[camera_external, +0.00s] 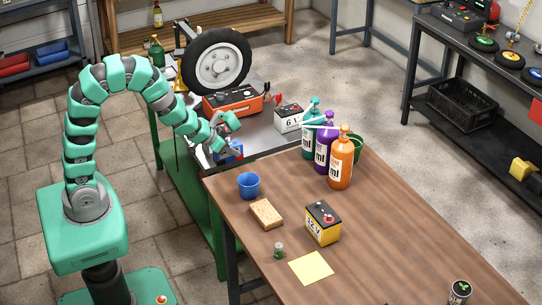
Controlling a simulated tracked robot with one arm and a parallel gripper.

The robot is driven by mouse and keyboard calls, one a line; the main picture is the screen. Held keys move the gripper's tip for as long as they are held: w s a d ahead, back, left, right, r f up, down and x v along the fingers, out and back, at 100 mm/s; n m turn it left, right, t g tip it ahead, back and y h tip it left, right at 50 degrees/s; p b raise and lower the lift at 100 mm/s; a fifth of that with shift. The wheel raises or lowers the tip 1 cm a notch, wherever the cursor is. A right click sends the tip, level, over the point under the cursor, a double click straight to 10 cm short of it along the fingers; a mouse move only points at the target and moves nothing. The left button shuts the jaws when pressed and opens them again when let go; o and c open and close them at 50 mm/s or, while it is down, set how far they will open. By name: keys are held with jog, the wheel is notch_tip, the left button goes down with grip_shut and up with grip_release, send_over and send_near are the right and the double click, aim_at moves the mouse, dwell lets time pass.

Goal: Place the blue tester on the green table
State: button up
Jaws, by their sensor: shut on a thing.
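The blue tester (232,156) is at the near end of the green table (188,185), which has a grey top and green sides. My gripper (226,147) is shut on the tester from above. The arm and gripper partly cover the tester. I cannot tell whether the tester touches the table top or is held just above it.
On the green table are an orange charger (232,101), a wheel (217,62) and a white 6V battery (290,117). The adjoining wooden table (380,230) holds bottles (341,160), a blue cup (249,185), a sponge (266,214) and a yellow battery (323,223).

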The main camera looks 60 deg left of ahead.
jog(key=shift+s+a+f, duration=0.2)
jog(key=shift+s+f, duration=0.45)
jog(key=shift+s, duration=0.05)
jog(key=r, duration=0.6)
jog(key=shift+w+a, duration=0.1)
jog(key=shift+a, duration=0.2)
jog(key=w+a+n+y+p, duration=0.15)
jog(key=a+n+y, duration=0.3)
jog(key=a, duration=2.95)
jog(key=shift+g+h, duration=0.3)
jog(key=shift+h, duration=0.15)
jog(key=shift+d+f+b, duration=0.15)
jog(key=shift+f+b, duration=1.15)
jog(key=shift+f, duration=1.75)
jog(key=shift+d+f+b, duration=0.15)
jog(key=shift+f+b, duration=1.1)
jog(key=shift+f, duration=1.75)
jog(key=shift+f, duration=0.55)
jog(key=o, duration=1.3)
jog(key=shift+c, duration=0.2)
jog(key=shift+r, duration=0.15)
